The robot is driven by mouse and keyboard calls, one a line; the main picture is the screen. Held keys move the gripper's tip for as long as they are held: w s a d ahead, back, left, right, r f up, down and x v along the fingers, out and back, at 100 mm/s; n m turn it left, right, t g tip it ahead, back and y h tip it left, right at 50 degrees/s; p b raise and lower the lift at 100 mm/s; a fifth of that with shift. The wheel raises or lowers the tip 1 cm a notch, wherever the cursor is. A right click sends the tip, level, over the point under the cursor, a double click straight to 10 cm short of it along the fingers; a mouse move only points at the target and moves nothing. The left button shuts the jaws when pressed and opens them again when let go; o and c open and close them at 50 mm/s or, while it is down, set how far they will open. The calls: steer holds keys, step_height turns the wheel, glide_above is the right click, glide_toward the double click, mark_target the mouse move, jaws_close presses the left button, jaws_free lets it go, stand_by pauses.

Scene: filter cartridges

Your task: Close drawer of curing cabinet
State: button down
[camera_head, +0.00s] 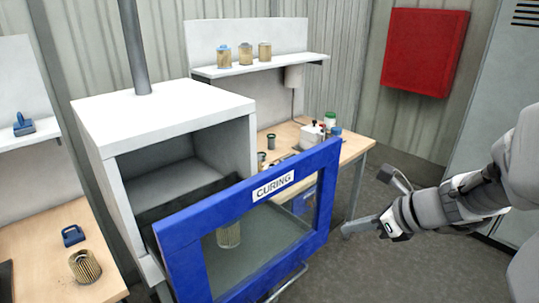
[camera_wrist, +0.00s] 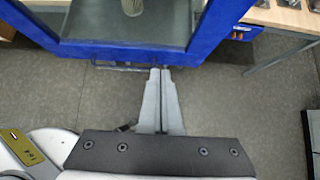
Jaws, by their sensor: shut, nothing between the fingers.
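The curing cabinet (camera_head: 150,112) is a white box with an open front. Its drawer (camera_head: 172,232), with a blue framed front labelled CURING and a clear window, stands pulled out from it. A pleated filter cartridge (camera_head: 229,236) shows through the window, and also in the wrist view (camera_wrist: 132,6). A thin bar handle (camera_head: 288,283) sits low on the front; it also shows in the wrist view (camera_wrist: 112,67). My gripper (camera_head: 347,230) is right of the drawer front. In the wrist view my gripper (camera_wrist: 160,70) is shut and empty, its tips by the handle's right end; contact is unclear.
A workbench (camera_head: 352,148) with small items stands behind the drawer at right. A left bench (camera_head: 42,250) holds another cartridge (camera_head: 85,266) and a blue tool (camera_head: 73,235). A shelf (camera_head: 285,66) bears 3 cartridges. Grey floor (camera_wrist: 230,110) around my gripper is clear.

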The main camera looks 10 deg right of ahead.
mark_target(302, 226)
steer(key=x, duration=0.3)
steer(key=r+b+x, duration=0.1)
steer(key=x, duration=0.3)
steer(key=w+a+x, duration=0.1)
steer(key=x, duration=0.3)
steer(key=shift+w+a+r, duration=0.1)
steer(key=shift+w+r, duration=0.05)
steer(key=shift+w, duration=0.05)
steer(key=shift+w+a, duration=0.3)
steer(key=shift+w, duration=0.15)
